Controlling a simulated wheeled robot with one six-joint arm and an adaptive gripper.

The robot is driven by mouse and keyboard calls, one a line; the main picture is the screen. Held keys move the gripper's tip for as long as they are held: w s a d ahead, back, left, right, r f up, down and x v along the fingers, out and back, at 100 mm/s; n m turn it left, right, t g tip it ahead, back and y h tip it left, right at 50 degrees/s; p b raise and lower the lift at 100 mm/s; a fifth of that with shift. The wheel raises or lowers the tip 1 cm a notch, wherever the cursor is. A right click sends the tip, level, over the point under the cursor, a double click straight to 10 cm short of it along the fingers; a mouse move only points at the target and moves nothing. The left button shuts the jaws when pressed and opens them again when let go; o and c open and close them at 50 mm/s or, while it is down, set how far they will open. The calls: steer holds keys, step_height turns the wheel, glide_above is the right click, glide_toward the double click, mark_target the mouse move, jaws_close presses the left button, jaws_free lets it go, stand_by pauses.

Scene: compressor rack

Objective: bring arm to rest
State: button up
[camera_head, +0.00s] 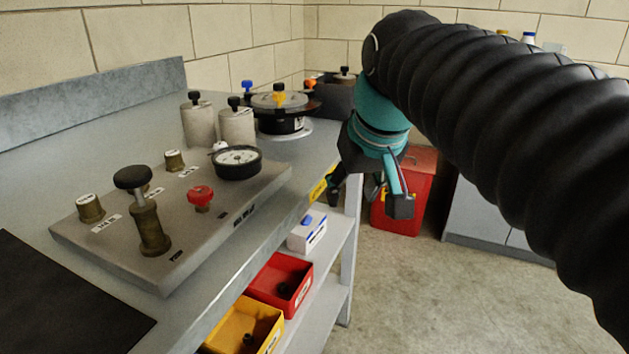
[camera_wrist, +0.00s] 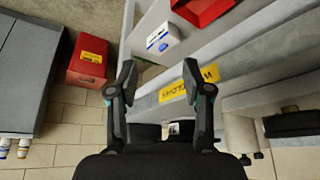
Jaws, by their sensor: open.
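My gripper (camera_head: 366,197) hangs from the black ribbed arm, just off the right edge of the workbench (camera_head: 330,170). Its two fingers are apart with nothing between them. In the wrist view my gripper (camera_wrist: 157,85) is also open and empty, with the bench edge and a yellow label (camera_wrist: 190,88) beyond the fingers. The arm's upper part fills the right of the head view and hides some of the background.
The bench carries a panel with a gauge (camera_head: 238,160) and a black-handled valve (camera_head: 143,210), grey cylinders (camera_head: 238,126) and a round pot (camera_head: 280,115). Red (camera_head: 280,282) and yellow bins (camera_head: 245,325) sit below. A red box (camera_head: 405,190) stands behind my gripper.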

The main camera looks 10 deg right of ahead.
steer(key=shift+s+f, duration=0.35)
steer(key=shift+f, duration=0.1)
steer(key=s+f, duration=0.4)
steer(key=f, duration=0.4)
steer(key=s+f, duration=0.5)
steer(key=f, duration=0.3)
steer(key=shift+s+f, duration=0.15)
steer(key=shift+s, duration=0.05)
